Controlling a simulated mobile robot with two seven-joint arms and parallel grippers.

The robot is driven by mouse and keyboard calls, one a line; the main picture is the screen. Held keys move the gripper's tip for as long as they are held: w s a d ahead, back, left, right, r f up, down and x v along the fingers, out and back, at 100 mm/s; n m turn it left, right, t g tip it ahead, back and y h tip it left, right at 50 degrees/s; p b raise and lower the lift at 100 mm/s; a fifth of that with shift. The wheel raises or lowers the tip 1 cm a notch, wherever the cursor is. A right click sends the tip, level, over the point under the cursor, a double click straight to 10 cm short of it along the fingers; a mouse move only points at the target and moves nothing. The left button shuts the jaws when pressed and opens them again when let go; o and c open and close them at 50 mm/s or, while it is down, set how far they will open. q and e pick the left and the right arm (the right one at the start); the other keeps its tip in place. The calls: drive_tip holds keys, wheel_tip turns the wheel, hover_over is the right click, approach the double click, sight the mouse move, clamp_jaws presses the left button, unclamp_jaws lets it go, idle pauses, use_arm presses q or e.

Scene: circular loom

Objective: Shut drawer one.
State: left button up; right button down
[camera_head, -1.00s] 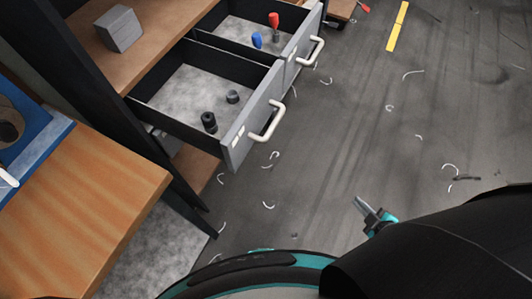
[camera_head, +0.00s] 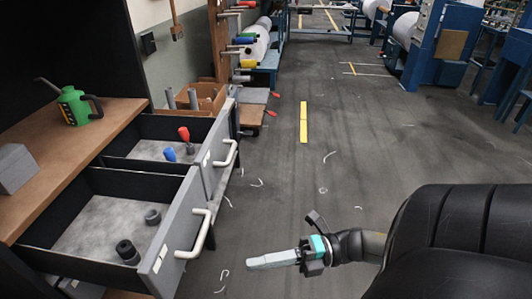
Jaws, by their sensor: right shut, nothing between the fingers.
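Two grey-fronted drawers stand pulled out from the wooden bench at left; their label markings are too small for me to tell which is drawer one. The near drawer (camera_head: 180,235) has a white bar handle (camera_head: 200,233) and holds two dark round parts. The far drawer (camera_head: 217,150) has a similar handle (camera_head: 227,153) and holds a red-handled and a blue-handled tool. My right gripper (camera_head: 252,263) is shut and empty, over the floor to the right of the near drawer's front, pointing left and apart from its handle. My left gripper is not in view.
A green can (camera_head: 78,107) and a grey block (camera_head: 14,168) sit on the bench top (camera_head: 65,165). A cardboard box (camera_head: 195,99) and a rack stand beyond the drawers. The floor (camera_head: 300,190) right of the drawers is open, with scattered curled scraps.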

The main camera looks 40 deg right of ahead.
drive_tip(key=w+a, duration=0.5)
drive_tip(key=w, duration=0.2)
drive_tip(key=shift+a+r, duration=0.2)
drive_tip(key=shift+a, duration=0.05)
drive_tip(key=w+a+b, duration=0.1)
drive_tip(key=w+a, duration=0.1)
drive_tip(key=w, duration=0.1)
drive_tip(key=w+a+b, duration=0.1)
drive_tip(key=w+a, duration=0.2)
drive_tip(key=w, duration=0.1)
drive_tip(key=w+a+b, duration=0.1)
drive_tip(key=w+a, duration=0.2)
drive_tip(key=shift+w+a, duration=0.1)
drive_tip(key=shift+w, duration=0.2)
